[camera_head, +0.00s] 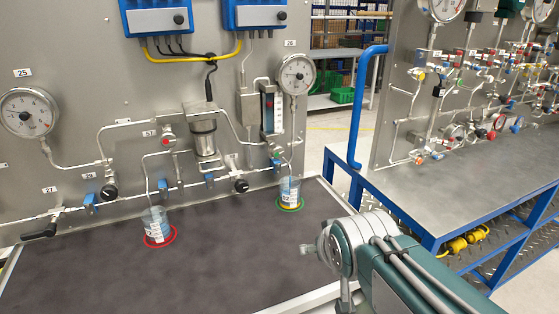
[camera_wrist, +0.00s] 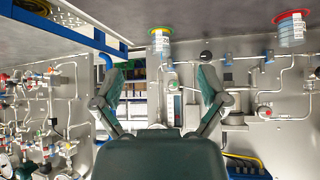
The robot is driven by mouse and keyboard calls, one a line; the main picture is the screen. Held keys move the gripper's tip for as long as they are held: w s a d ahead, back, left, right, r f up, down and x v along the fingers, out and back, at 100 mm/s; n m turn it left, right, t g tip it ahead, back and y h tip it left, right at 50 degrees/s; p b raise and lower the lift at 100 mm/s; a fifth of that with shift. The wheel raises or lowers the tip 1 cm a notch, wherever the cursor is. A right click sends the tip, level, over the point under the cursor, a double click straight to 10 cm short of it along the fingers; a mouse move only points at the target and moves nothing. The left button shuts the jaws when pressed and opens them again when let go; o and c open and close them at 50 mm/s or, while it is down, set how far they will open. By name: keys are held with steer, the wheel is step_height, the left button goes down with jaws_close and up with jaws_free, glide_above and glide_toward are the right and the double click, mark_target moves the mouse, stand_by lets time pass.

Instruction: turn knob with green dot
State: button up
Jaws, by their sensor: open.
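A small knob with a greenish dot (camera_head: 276,158) sits low on the left gauge panel, just below the flow tube and above the green-ringed beaker; its dot is too small to see clearly. In the wrist view, which is upside down, the green-dotted knob (camera_wrist: 173,85) appears between the fingers, some distance beyond them. My gripper (camera_wrist: 158,90) is open and empty, its two fingers spread wide and apart from the panel. In the head view my arm reaches in from the lower right, and the fingers are hard to make out.
A beaker on a green and yellow ring (camera_head: 289,192) stands below the knob. A beaker on a red ring (camera_head: 158,228) stands further left. A red-dotted knob (camera_head: 168,141) and a black knob (camera_head: 240,186) are nearby. A blue rail (camera_head: 359,110) and second bench are right.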

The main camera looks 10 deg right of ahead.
steer(key=w+r+t, duration=0.1)
steer(key=w+t, duration=0.4)
steer(key=w, duration=1.3)
steer(key=t+y, duration=0.3)
steer(key=t, duration=0.1)
glide_toward(279, 154)
steer(key=w, duration=0.3)
steer(key=w+a, duration=0.1)
steer(key=w, duration=0.7)
steer(key=shift+a+f, duration=0.2)
steer(key=shift+a, duration=0.2)
steer(key=c, duration=1.1)
